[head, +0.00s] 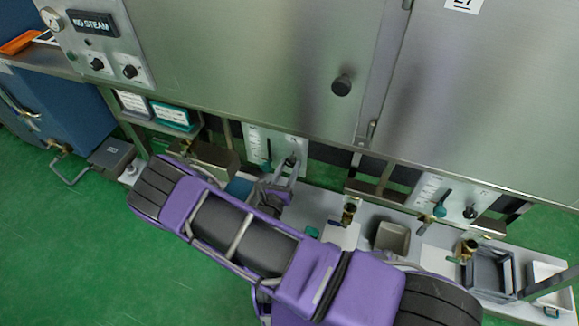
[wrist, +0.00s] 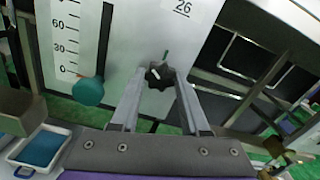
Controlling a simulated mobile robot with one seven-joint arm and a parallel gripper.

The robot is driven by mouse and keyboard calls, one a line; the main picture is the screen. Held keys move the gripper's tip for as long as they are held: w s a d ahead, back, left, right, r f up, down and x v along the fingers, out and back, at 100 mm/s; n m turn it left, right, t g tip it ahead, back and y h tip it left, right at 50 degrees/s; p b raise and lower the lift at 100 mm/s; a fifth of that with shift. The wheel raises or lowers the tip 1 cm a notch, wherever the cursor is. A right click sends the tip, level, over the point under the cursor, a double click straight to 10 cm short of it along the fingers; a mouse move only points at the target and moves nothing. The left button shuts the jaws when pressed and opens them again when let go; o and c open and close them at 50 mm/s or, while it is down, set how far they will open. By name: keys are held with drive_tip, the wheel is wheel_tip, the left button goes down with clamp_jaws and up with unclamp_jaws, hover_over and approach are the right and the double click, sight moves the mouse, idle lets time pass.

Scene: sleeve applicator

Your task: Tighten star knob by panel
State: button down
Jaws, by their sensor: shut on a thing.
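The black star knob (wrist: 160,76) sits on a pale panel (wrist: 130,40) marked 26, with a small green mark just above it. My gripper (wrist: 160,83) reaches up to the panel, with one finger on each side of the knob, shut on it. In the head view my gripper (head: 283,182) is at the lower part of the same panel (head: 262,134), and the knob (head: 291,160) is small and partly hidden. A teal-ended lever (wrist: 88,91) hangs beside a 0-to-90 scale on the panel's left.
A second panel (head: 428,190) with a teal lever and black knob stands to the right. A shelf below carries brass valves (head: 349,213) and grey bins (head: 390,238). A blue-filled tray (wrist: 40,148) lies at lower left. Dark frame bars (wrist: 255,55) run right of the panel.

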drive_tip(key=m, duration=0.5)
drive_tip(key=shift+a+m, duration=0.1)
drive_tip(key=shift+m, duration=0.2)
drive_tip(key=m, duration=0.4)
drive_tip(key=shift+m, duration=0.3)
drive_tip(key=shift+r+m, duration=0.1)
drive_tip(key=shift+m, duration=0.2)
drive_tip(key=shift+c, duration=2)
unclamp_jaws()
drive_tip(key=v, duration=1.7)
drive_tip(key=shift+s+b, duration=0.15)
drive_tip(key=shift+b, duration=0.2)
drive_tip(key=shift+a, duration=0.1)
